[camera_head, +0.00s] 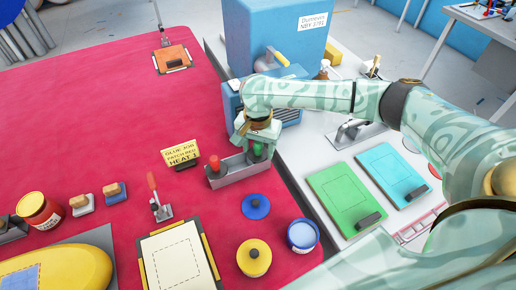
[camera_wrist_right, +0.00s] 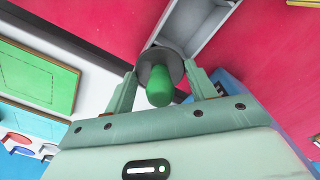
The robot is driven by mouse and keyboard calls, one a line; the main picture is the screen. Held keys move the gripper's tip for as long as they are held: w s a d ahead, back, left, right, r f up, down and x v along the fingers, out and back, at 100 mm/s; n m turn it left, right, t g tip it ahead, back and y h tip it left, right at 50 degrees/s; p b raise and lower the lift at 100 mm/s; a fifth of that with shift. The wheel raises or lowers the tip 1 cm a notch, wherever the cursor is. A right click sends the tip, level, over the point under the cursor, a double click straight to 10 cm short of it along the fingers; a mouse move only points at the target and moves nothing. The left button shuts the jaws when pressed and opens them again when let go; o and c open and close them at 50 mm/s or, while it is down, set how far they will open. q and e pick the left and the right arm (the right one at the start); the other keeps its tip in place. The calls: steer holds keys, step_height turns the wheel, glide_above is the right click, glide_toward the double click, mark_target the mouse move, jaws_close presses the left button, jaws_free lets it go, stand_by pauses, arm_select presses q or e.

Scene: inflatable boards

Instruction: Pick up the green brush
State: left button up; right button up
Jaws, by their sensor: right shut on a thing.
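The green brush (camera_head: 257,151) stands at the right end of a grey tray (camera_head: 233,177) on the red table. In the right wrist view its green handle (camera_wrist_right: 159,88) and dark round collar lie between my fingers. My right gripper (camera_head: 258,138) is over this end of the tray, shut on the green brush. The gripper also fills the lower part of the right wrist view (camera_wrist_right: 163,74). The brush's lower end is hidden, and I cannot tell whether it is clear of the tray. My left gripper is not in view.
A red brush (camera_head: 214,164) stands at the tray's left end. A yellow sign (camera_head: 181,153) is behind it to the left. Blue (camera_head: 256,207) and yellow (camera_head: 254,258) lids and a blue tub (camera_head: 302,236) lie in front. A blue machine (camera_head: 275,40) stands behind.

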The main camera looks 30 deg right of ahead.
mark_target(259, 143)
steer(key=r+p, duration=0.2)
steer(key=r, duration=0.2)
steer(key=shift+s+r+p, duration=0.1)
steer(key=shift+s+p, duration=0.15)
steer(key=shift+p, duration=0.15)
steer(key=s+r+p, duration=0.7)
steer(key=s+r, duration=0.1)
steer(key=s, duration=0.5)
steer(key=shift+s+d+r, duration=0.25)
steer(key=shift+d+r, duration=0.05)
steer(key=o, duration=0.4)
steer(key=shift+c, duration=1.1)
